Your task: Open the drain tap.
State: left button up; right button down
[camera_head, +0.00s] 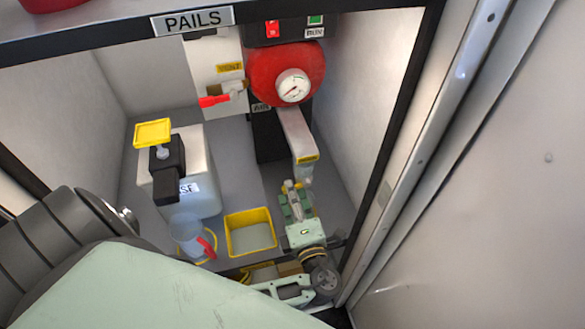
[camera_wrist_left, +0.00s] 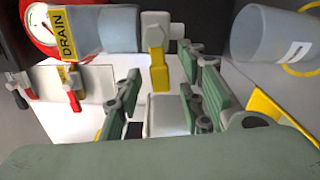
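The drain tap (camera_wrist_left: 158,55) sits at the end of a grey pipe (camera_wrist_left: 118,28) marked with a yellow DRAIN label (camera_wrist_left: 67,48). Its yellow lever (camera_wrist_left: 159,70) points down in the left wrist view. In the head view the pipe (camera_head: 296,132) comes down below the red tank, and the tap (camera_head: 306,176) is small and partly hidden. My left gripper (camera_wrist_left: 166,90) is open, its green-padded fingers spread to either side of the lever, which shows at or just beyond their tips. Contact cannot be told. It also shows in the head view (camera_head: 292,190). My right gripper is not in view.
A red tank (camera_head: 270,72) with a gauge and a red-handled valve (camera_head: 222,94) are above. A white canister (camera_head: 200,165), a clear jug (camera_head: 187,235) and a yellow-rimmed tray (camera_head: 250,238) stand left of my gripper. The locker's side wall (camera_head: 350,110) is close on the right.

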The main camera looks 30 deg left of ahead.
pick_arm(q)
jog(key=shift+c, duration=0.2)
grip_shut()
jog(key=shift+f, duration=0.1)
jog(key=shift+w+d+f+n+b, duration=0.55)
jog(key=shift+f+n, duration=0.1)
jog(key=shift+n, duration=2)
jog(key=shift+w+d+f+n+b, duration=0.45)
jog(key=shift+f+n+b, duration=0.2)
jog(key=shift+n, duration=1.95)
jog(key=shift+w+d+f+n+b, duration=0.5)
jog(key=shift+w+f+n, duration=0.15)
jog(key=shift+n, duration=2)
